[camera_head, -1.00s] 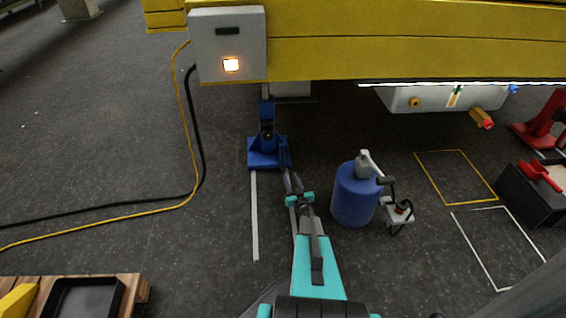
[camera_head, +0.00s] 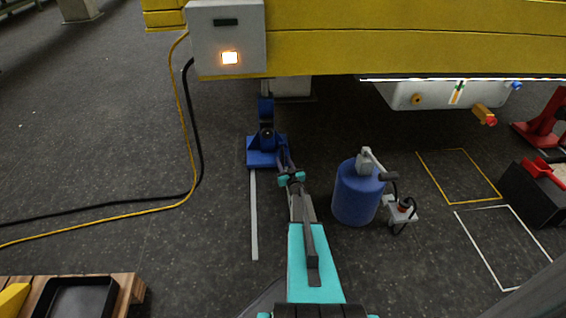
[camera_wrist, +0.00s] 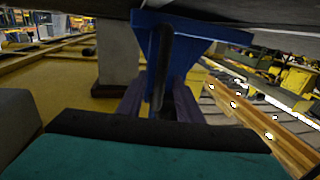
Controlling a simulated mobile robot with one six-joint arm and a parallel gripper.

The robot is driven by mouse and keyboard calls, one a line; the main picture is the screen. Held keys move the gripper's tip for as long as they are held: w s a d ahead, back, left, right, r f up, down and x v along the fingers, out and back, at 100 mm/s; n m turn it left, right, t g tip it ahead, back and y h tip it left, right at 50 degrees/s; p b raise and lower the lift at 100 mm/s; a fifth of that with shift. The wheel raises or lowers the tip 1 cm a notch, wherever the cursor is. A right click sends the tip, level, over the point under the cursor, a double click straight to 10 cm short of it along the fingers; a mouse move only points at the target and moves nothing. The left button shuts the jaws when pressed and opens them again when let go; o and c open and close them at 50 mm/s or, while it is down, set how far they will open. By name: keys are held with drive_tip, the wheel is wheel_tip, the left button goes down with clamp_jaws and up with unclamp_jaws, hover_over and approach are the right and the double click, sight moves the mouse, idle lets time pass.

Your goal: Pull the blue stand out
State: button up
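The blue stand (camera_head: 262,158) stands upright on the floor under the left part of the yellow boom, with a square base plate and a column. In the wrist view its blue upper body (camera_wrist: 187,48) fills the top middle, with a dark upright bar in front of it. My gripper (camera_head: 284,160) is low beside the stand's front right edge. In the wrist view my gripper (camera_wrist: 160,98) shows two dark purple fingers apart, one on each side of the bar. Contact with the bar cannot be made out. The fingertips are partly hidden.
The yellow boom (camera_head: 400,50) hangs low overhead with a grey box (camera_head: 226,38). A blue cylinder (camera_head: 357,195) with a small pump unit (camera_head: 402,209) stands close right of my arm. Cables (camera_head: 190,150) lie left.

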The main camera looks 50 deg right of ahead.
drive_tip(key=shift+x, duration=0.8)
clamp_jaws()
drive_tip(key=shift+a, duration=0.1)
